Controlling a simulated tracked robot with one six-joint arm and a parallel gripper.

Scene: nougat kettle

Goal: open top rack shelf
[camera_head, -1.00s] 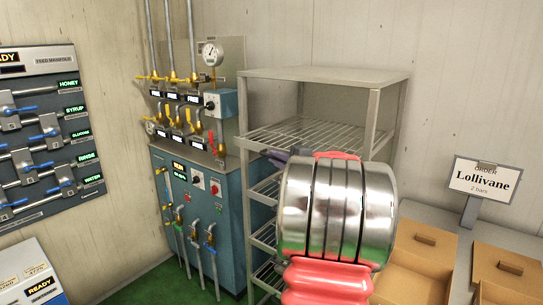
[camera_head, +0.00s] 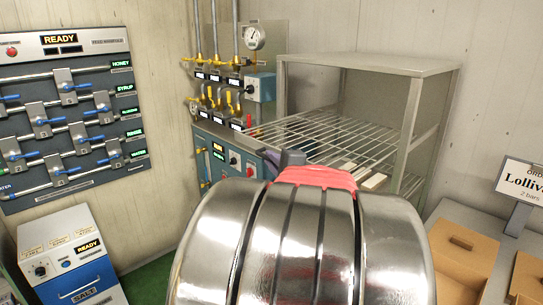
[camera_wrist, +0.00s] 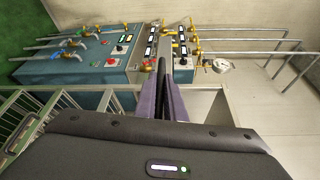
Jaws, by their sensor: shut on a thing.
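The top rack shelf (camera_head: 325,130) is a wire grid in the upper opening of the grey metal rack (camera_head: 365,64). It sticks out past the rack's front left post, toward me. Small pale bars (camera_head: 372,182) lie on it at the right. My gripper (camera_head: 291,157) is at the shelf's near edge, its dark purple fingers just showing above my silver and red arm, which hides most of that edge. In the wrist view my gripper (camera_wrist: 166,82) has its fingers together, shut on the shelf's edge; the grip itself is not clearly visible.
A blue valve cabinet (camera_head: 212,150) with pipes and a gauge stands left of the rack. A valve panel (camera_head: 75,115) hangs on the left wall above a salt unit (camera_head: 72,255). Cardboard boxes (camera_head: 465,250) and an order sign (camera_head: 522,180) are at the right.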

